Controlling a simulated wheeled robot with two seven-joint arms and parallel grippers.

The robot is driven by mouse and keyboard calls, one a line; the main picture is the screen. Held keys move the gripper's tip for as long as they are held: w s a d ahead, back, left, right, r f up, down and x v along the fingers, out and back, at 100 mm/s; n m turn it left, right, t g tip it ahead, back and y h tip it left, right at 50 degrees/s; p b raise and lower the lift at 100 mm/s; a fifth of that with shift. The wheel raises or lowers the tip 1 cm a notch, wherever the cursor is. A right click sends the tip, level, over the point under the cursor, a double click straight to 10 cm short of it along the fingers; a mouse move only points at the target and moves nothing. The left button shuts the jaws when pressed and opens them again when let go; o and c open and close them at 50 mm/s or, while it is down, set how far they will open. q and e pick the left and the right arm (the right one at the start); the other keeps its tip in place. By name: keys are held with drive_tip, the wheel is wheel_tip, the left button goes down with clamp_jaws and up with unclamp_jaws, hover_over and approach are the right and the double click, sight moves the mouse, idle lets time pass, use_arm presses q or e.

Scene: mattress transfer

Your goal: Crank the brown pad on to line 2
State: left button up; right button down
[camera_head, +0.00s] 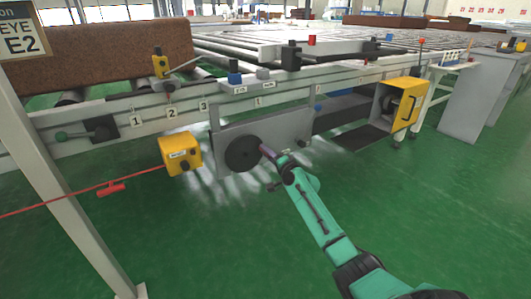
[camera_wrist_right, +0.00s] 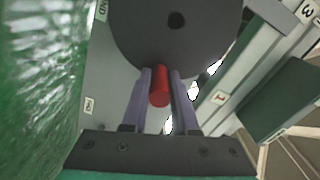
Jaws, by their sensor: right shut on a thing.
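The brown pad (camera_head: 100,55) is a thick block lying on the roller conveyor at the far left in the head view. Number plates 1, 2 (camera_head: 171,113) and 3 sit in a row on the white rail below it. A black crank disc (camera_head: 243,153) is mounted on a grey panel under the rail; it fills the top of the right wrist view (camera_wrist_right: 175,35). My right gripper (camera_head: 267,152) is at the disc's right edge. In the wrist view its purple fingers (camera_wrist_right: 160,80) are shut on the red crank handle (camera_wrist_right: 159,88). My left gripper is out of view.
A yellow box (camera_head: 180,154) hangs left of the crank, with a red cord running from it to the left. A white post (camera_head: 70,180) stands at the left. An open yellow box (camera_head: 405,102) is at the right. The green floor is clear in front.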

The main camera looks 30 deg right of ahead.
sight(254, 164)
drive_tip(key=f+m, duration=0.2)
drive_tip(key=m, duration=0.1)
drive_tip(key=f+m, duration=0.1)
drive_tip(key=m, duration=0.2)
drive_tip(key=shift+a+f+b, duration=0.3)
drive_tip(key=shift+f, duration=0.05)
drive_tip(key=m, duration=0.1)
drive_tip(key=f+m, duration=0.1)
drive_tip(key=a+m, duration=0.1)
drive_tip(key=m, duration=0.1)
drive_tip(key=shift+f+p, duration=0.25)
drive_tip(key=shift+p, duration=0.05)
drive_tip(key=shift+a+f+m+p, duration=0.2)
drive_tip(key=shift+a+f+m, duration=0.2)
drive_tip(key=shift+m, duration=0.45)
drive_tip(key=shift+a+f+m+p, duration=0.25)
drive_tip(key=shift+a+m, duration=0.15)
drive_tip(key=shift+m, duration=0.45)
drive_tip(key=c, duration=0.7)
unclamp_jaws()
